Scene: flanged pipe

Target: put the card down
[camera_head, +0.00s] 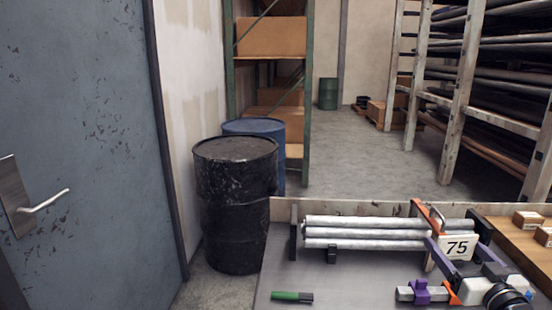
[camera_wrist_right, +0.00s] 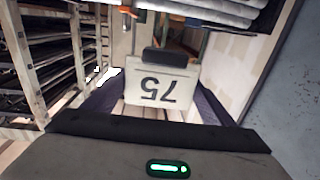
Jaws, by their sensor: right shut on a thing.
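A white card (camera_head: 457,247) bearing the number 75 is in my right gripper (camera_head: 450,233), over the right part of the grey table (camera_head: 345,282). The gripper's purple fingers lie on either side of the card. In the right wrist view the card (camera_wrist_right: 157,92) appears upside down between the fingers, with a dark block (camera_wrist_right: 166,57) at its upper edge. I cannot tell whether the card touches anything below it. My left gripper is not in view.
Several grey pipes (camera_head: 362,232) lie along the table's back beside an orange frame part (camera_head: 416,208). A green marker (camera_head: 292,296) lies at the front left. A purple clamp-like piece (camera_head: 421,291) is at the front. Black drum (camera_head: 236,205) stands left.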

